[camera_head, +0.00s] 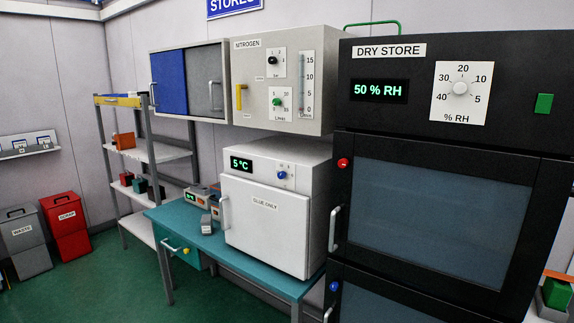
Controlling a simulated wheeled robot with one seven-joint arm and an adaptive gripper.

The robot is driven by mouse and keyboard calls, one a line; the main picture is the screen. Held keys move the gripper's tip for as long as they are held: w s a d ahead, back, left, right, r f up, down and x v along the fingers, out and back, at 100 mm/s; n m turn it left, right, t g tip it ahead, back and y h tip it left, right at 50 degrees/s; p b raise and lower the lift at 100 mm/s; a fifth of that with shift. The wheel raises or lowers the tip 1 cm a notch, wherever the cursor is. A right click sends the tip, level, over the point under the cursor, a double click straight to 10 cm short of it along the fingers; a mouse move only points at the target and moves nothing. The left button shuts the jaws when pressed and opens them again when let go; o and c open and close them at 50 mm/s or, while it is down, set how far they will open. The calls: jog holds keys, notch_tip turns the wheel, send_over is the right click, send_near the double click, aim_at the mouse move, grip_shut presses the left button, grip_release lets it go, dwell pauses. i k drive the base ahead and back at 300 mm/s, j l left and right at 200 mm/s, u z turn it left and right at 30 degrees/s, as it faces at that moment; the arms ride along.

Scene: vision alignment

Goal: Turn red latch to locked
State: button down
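The red latch (344,163) is a small red knob on the left frame of the black dry store cabinet (340,120), at the upper left of its upper glass door (435,215). A pale handle (334,229) is mounted on the door below the latch. The upper door looks closed. The latch is too small to tell which way it is turned or whether it is locked. My gripper is not in view.
A blue latch (334,286) sits lower, by the lower door. Left of the cabinet, a teal table (180,215) holds a white glue fridge (262,225) and small devices. A nitrogen cabinet (262,65) hangs above. Green floor (100,285) is open at the lower left.

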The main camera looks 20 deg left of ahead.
aim_at(343, 163)
jog(key=u, duration=0.7)
jog(key=j, duration=0.1)
